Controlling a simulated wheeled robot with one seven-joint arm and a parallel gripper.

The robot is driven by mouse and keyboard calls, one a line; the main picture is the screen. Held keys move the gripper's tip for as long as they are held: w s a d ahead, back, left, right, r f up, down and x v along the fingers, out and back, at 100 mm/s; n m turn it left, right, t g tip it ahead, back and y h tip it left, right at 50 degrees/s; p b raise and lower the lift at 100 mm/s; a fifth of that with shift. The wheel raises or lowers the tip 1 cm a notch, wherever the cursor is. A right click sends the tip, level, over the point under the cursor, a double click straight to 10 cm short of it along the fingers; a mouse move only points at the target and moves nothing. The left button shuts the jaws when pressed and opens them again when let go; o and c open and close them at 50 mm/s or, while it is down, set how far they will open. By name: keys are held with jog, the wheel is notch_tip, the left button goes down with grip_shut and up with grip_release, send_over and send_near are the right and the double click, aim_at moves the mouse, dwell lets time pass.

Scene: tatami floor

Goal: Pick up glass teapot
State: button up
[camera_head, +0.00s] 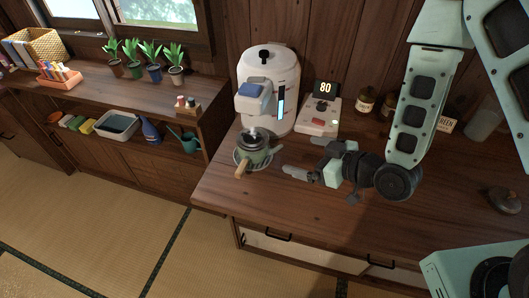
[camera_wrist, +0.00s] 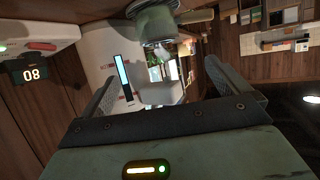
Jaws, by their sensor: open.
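The teapot (camera_head: 256,151) is a small greenish-grey pot with a light wooden handle pointing to the front left. It stands on the counter at the foot of a white dispenser machine. My gripper (camera_head: 302,157) is a short way to the right of it, low over the counter, with its fingers pointing left. The fingers are apart and nothing is between them. In the wrist view the teapot (camera_wrist: 158,24) shows at the top middle, beyond the open fingers (camera_wrist: 160,85) and not touching them.
The white dispenser (camera_head: 268,88) stands just behind the teapot. A scale reading 80 (camera_head: 318,117) stands behind my gripper. The counter front is clear.

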aim_at(256, 157)
jog(key=b+x, duration=1)
jog(key=x, duration=0.1)
jog(key=shift+a+f, duration=0.1)
jog(key=shift+a, duration=0.05)
jog(key=shift+w+x, duration=0.2)
jog(key=shift+x, duration=2.6)
jog(key=shift+r, duration=0.25)
jog(key=c, duration=1.3)
